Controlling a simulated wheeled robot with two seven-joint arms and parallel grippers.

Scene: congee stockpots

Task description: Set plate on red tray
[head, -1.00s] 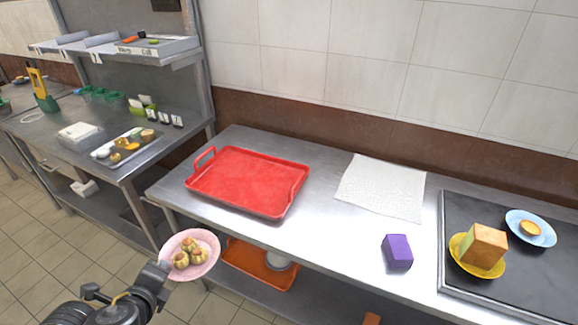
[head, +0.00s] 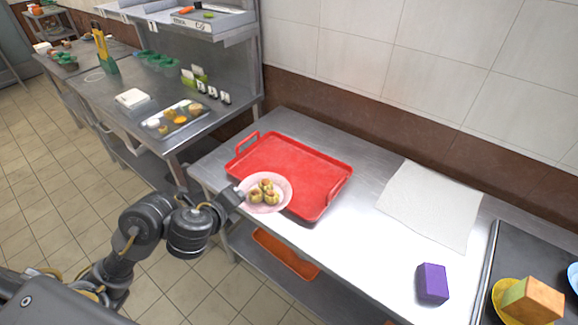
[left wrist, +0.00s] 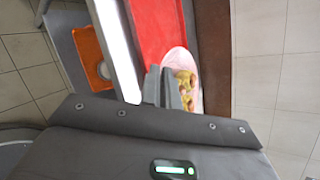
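A pink plate (head: 282,199) with a few small dumplings (head: 265,192) on it is held by its left edge in my left gripper (head: 238,195). In the head view the plate overlaps the front left part of the red tray (head: 300,165); I cannot tell whether it touches the tray. The red tray lies on the steel table and is otherwise empty. In the left wrist view the fingers (left wrist: 168,88) are closed at the rim of the plate (left wrist: 180,60), with the red tray (left wrist: 158,25) beyond. My right gripper is not in view.
A white cloth (head: 430,205) and a purple block (head: 432,283) lie to the right of the tray. A dark mat with a yellow plate (head: 503,300) is at the far right. An orange tray (head: 285,255) is on the lower shelf.

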